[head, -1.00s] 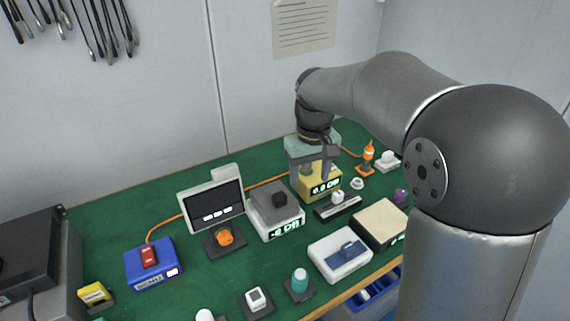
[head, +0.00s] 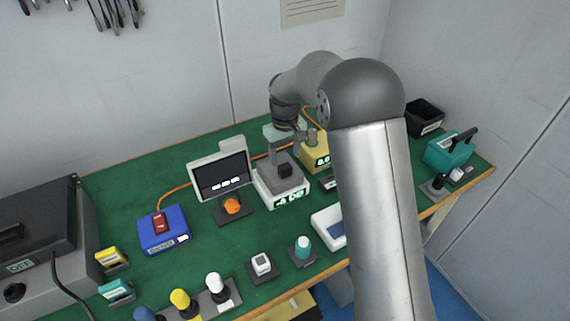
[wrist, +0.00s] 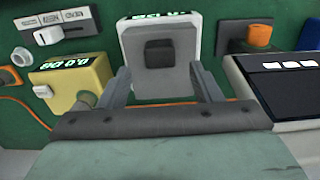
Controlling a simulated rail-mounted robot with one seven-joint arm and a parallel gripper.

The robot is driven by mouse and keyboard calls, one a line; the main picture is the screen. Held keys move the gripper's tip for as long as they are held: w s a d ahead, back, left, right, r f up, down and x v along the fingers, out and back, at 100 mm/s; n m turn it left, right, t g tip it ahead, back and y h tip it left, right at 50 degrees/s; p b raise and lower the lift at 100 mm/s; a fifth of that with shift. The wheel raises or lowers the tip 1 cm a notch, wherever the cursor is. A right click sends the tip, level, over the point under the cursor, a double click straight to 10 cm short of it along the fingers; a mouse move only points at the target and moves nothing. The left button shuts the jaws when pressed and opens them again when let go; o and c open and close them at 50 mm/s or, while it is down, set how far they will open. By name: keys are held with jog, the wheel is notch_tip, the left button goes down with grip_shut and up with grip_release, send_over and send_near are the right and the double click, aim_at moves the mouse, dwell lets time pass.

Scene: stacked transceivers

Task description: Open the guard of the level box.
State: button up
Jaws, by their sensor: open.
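A light box with a grey top plate (head: 275,174), a dark block (head: 285,170) and a lit green display (head: 291,198) stands mid-table. I take it to be the level box, but no name on it is legible. In the wrist view its grey plate (wrist: 160,80) and dark block (wrist: 158,51) show clearly. My gripper (head: 284,163) is open at its rear part. In the wrist view the gripper (wrist: 160,74) has one finger on each side of the plate. Whether the fingers touch it I cannot tell.
A yellow box (head: 312,152) with another green display stands close on the right. A tilted screen (head: 222,176) and an orange knob (head: 232,205) stand close on the left. A blue box (head: 163,232) with a red switch is farther left. Several small buttons line the front.

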aim_at(285, 165)
notch_tip(285, 165, down, 6)
jog(key=shift+r+p, duration=0.1)
jog(key=shift+p, duration=0.3)
grip_shut()
jog(key=shift+w+r, duration=0.1)
